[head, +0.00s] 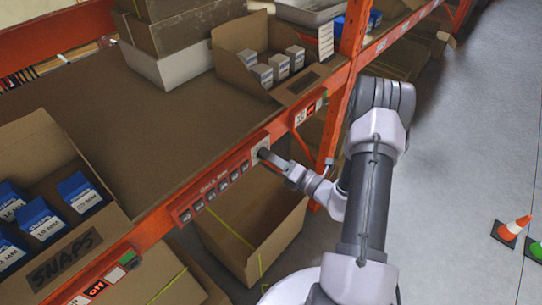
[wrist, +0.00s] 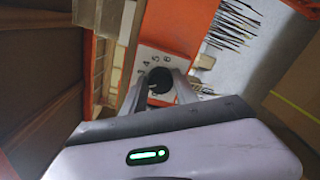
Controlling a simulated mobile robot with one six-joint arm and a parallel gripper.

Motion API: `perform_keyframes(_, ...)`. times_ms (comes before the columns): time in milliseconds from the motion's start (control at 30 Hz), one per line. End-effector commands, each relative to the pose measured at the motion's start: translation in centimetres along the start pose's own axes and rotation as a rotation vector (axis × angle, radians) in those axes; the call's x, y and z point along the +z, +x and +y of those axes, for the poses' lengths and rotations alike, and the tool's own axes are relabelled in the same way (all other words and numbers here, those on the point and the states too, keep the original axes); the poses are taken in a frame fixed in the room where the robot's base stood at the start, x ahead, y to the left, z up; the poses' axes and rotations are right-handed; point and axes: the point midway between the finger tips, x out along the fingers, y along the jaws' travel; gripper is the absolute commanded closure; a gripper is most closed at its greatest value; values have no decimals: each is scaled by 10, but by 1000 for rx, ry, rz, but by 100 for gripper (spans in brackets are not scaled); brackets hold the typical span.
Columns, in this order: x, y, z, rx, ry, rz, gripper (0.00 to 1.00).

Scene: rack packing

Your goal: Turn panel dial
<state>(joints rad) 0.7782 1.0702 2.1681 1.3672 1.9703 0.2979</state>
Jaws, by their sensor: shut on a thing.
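The panel dial (wrist: 160,78) is a dark round knob on a white plate (wrist: 151,60) with black numbers around it, set on the orange beam. In the wrist view my gripper (wrist: 161,88) has its two fingers on either side of the knob, shut on it. In the head view my gripper (head: 268,157) reaches left from the arm to the pale dial plate (head: 260,146) at the right end of the panel. The fingers hide part of the knob, and its pointer cannot be made out.
A row of dark buttons (head: 212,194) runs along the red panel left of the dial. An open carton (head: 230,237) sits under the beam. A carton of white-and-grey boxes (head: 236,73) stands on the shelf. Traffic cones (head: 515,228) stand on the open floor at right.

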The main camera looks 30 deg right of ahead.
Motion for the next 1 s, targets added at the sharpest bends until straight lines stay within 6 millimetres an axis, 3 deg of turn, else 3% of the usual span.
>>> perform_keyframes(500, 0, 0, 0, 0, 17, 0, 100)
perform_keyframes(533, 0, 0, 0, 0, 17, 0, 61)
perform_keyframes(600, 0, 0, 0, 0, 16, 0, 47)
perform_keyframes(1000, 0, -7, -1, -1, 16, -1, 44)
